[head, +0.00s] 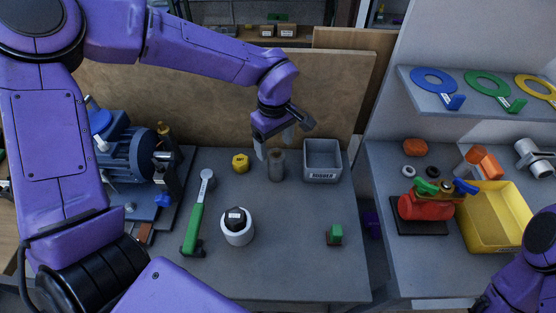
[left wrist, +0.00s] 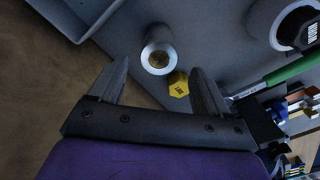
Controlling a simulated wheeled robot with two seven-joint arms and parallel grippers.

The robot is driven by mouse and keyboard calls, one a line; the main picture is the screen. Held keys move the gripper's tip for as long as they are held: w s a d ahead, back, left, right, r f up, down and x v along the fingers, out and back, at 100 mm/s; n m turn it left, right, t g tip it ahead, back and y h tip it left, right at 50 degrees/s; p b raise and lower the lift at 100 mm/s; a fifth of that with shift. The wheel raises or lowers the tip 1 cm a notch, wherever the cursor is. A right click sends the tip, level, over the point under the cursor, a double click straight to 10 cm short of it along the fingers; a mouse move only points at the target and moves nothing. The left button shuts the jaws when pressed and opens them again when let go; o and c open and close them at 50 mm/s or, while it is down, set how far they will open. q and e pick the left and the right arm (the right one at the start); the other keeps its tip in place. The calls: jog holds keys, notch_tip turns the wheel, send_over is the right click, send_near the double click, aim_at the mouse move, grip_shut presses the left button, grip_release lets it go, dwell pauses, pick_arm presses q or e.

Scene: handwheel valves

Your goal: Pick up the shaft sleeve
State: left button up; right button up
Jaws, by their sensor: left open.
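The shaft sleeve appears to be the grey upright cylinder (head: 276,167) on the grey table, between a yellow hex piece and a grey bin. In the left wrist view the sleeve (left wrist: 159,54) shows its round end with a hole, just beyond the gap between my fingers. My left gripper (head: 276,143) is open and empty, close above and in front of the sleeve in the picture; contact does not show. Its two fingers (left wrist: 157,80) also show in the left wrist view, spread apart. My right gripper is not in view.
The yellow hex piece (head: 240,162) stands left of the sleeve, and the grey bin (head: 323,175) right of it. A tan board (head: 230,100) stands behind.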

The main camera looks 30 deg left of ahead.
aim_at(277, 154)
pick_arm(q)
jog(key=f, duration=0.7)
jog(key=shift+d+p, duration=0.25)
jog(key=shift+p, duration=0.05)
jog(key=c, duration=1.2)
